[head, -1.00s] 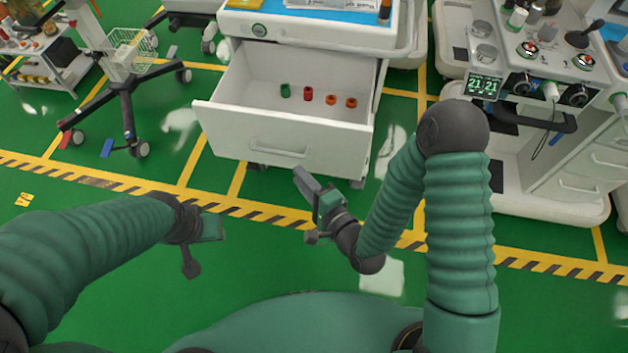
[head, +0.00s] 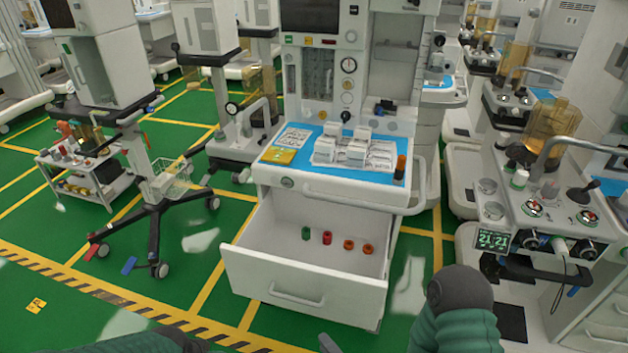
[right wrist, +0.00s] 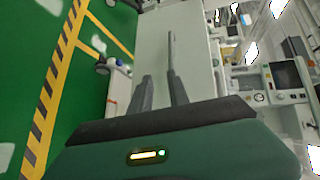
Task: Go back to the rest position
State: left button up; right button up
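In the right wrist view my right gripper (right wrist: 159,58) has its two grey fingers apart with nothing between them, in front of a white surface. In the head view only a grey finger of it shows at the bottom edge, in front of the open drawer (head: 300,292). My right arm (head: 455,310) is bent at the lower right. Of my left arm (head: 150,343) only a strip shows along the bottom edge at the left; its gripper is out of the picture.
The white cart with the pulled-out drawer stands ahead; the drawer holds a green cap (head: 305,233), a red cap (head: 327,237) and two orange-red rings (head: 349,245). A second cart (head: 500,225) stands at the right. A wheeled stand (head: 150,225) is at the left. Green floor lies between.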

jog(key=d+r+n+g+h, duration=0.2)
jog(key=d+n+g+h, duration=0.45)
jog(key=d+n, duration=0.45)
jog(key=s+d+r+n+g+h+p, duration=0.1)
jog(key=s+d+r+g, duration=0.3)
jog(key=s+r, duration=0.35)
jog(key=w+p+v, duration=0.3)
jog(key=p+v, duration=1.2)
jog(key=p, duration=0.1)
jog(key=shift+r, duration=0.4)
